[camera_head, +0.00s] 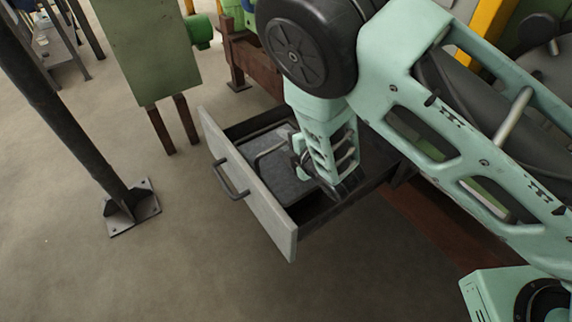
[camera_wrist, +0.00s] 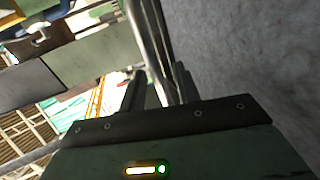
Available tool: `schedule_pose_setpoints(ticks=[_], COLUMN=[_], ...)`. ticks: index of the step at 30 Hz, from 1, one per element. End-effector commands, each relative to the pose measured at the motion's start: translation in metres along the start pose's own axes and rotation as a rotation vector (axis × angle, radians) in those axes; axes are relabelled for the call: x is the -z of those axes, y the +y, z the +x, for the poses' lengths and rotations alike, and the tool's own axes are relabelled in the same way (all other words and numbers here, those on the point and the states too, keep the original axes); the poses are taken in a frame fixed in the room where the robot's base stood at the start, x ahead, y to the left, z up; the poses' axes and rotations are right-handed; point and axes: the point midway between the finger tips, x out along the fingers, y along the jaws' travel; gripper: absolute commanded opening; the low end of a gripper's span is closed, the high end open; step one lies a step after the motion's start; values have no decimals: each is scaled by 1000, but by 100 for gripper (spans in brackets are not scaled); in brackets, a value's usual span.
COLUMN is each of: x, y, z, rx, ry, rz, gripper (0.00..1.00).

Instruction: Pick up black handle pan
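A dark grey pan (camera_head: 305,185) with a speckled surface lies in an open drawer. A bent bar handle (camera_head: 268,155) shows at its left side. My gripper (camera_head: 297,148) is down in the drawer over the pan, and the arm hides much of the pan. In the wrist view, my gripper's two dark fingers (camera_wrist: 160,90) are apart. A shiny metal bar (camera_wrist: 144,45), apparently the handle, runs between them, with a gap visible beside it. The pan's speckled surface (camera_wrist: 245,50) fills the right side there. Whether the fingers touch the bar is unclear.
The drawer's grey front (camera_head: 250,190) stands out from the red-brown frame, with a black pull (camera_head: 229,180) outside. A dark post (camera_head: 75,120) stands left on a bolted base. Bare floor (camera_head: 140,270) lies in front and left.

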Motion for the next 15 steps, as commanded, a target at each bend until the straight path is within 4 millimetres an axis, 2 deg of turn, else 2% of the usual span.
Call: schedule_pose_setpoints(ticks=[7,10,11,15], x=[0,0,0,0], y=[0,0,0,0], z=[2,2,2,2], rx=[1,1,1,1], ry=[-1,-1,-1,-1], rz=[0,0,0,1], gripper=[32,4,0,0])
